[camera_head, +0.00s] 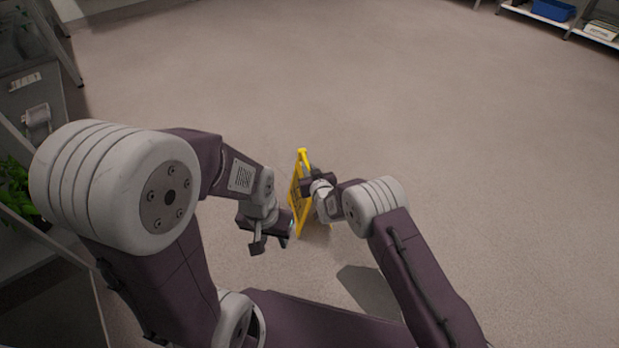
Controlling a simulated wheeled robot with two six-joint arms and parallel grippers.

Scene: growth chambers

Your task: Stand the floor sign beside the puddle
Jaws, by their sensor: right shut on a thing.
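The yellow floor sign (295,198) stands near the middle of the camera_head view, on or just above the floor; I cannot tell which. It is roughly upright, with its panels spread a little apart at the bottom. My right gripper (307,184) is shut on the sign's upper part from the right and hides some of it. My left gripper (271,243) is just left of and below the sign, empty, with its fingers apart. I cannot make out a puddle for certain.
A dark patch (368,290) on the floor below my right arm looks like a shadow. A bench or rack with a green plant (17,188) lines the left edge. Low shelves with a blue bin (553,9) stand at the top right. The floor beyond the sign is clear.

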